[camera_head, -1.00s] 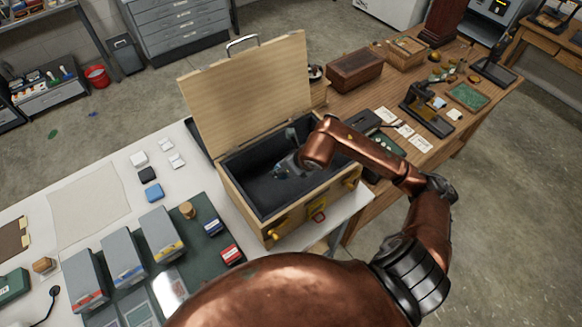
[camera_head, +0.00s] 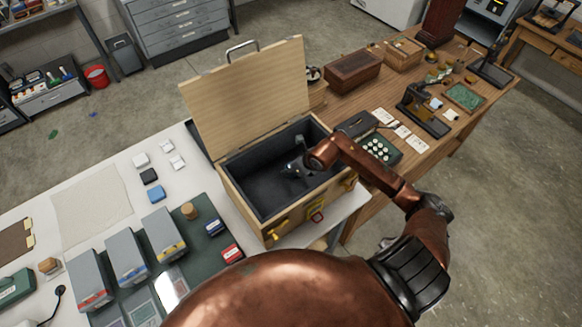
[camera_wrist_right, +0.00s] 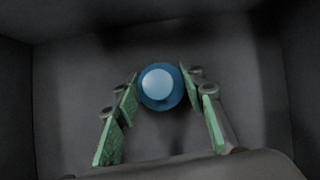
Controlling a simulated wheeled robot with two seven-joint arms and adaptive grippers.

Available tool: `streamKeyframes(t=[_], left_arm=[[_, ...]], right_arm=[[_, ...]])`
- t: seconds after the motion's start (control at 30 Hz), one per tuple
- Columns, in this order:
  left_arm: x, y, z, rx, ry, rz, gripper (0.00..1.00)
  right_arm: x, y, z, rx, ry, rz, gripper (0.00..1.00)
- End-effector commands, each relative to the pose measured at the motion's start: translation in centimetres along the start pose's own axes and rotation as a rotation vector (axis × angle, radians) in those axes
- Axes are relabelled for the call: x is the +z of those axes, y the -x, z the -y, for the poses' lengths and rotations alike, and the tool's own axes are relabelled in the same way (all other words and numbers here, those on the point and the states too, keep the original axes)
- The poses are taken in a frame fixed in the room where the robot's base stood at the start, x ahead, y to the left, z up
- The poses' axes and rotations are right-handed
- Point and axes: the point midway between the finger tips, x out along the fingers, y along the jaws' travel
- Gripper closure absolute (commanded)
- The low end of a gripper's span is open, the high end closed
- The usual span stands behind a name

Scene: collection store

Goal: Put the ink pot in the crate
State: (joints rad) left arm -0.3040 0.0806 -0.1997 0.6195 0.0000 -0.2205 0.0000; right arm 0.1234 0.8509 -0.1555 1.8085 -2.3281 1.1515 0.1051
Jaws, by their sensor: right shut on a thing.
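The crate (camera_head: 297,213) is an open wooden box with a dark lining and a raised pale lid (camera_head: 252,88). My right arm reaches over its right side, and my right gripper (camera_head: 295,168) is down inside it. In the right wrist view the ink pot (camera_wrist_right: 160,86), round and blue with a paler round top, sits between the green-padded fingertips of the right gripper (camera_wrist_right: 160,88). The gripper is shut on it, with the grey lining around. Whether the pot touches the floor cannot be told. My left gripper is not in view.
On the white table left of the crate are grey box files (camera_head: 125,257), a dark green mat (camera_head: 203,222) and small blocks (camera_head: 154,192). The wooden table at right holds a brown box (camera_head: 354,70), a tray of white round pieces (camera_head: 378,149) and a black stand (camera_head: 422,108).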

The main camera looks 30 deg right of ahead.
Motion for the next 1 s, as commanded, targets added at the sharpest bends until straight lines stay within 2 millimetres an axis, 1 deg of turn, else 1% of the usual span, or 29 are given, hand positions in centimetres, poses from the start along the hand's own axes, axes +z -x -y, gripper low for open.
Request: streamKeyframes(t=[0.17,0.2,0.43,0.77,0.87,1.0], left_arm=[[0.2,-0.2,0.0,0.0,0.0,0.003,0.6],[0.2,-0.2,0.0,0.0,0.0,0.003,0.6],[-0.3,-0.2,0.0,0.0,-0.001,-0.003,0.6],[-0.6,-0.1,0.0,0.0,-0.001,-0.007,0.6],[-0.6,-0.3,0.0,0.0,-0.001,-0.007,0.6],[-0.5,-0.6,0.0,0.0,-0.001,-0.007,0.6]], right_arm=[[0.0,-0.1,0.0,0.0,0.001,0.001,0.9],[0.0,-0.1,0.0,0.0,0.0,0.0,0.61],[0.0,0.0,0.0,0.0,0.0,0.0,0.45],[0.0,0.2,0.0,0.0,0.001,0.0,0.45],[0.0,1.2,0.1,-0.001,0.001,0.0,0.45],[0.0,3.8,0.1,-0.002,0.004,0.001,0.45]])
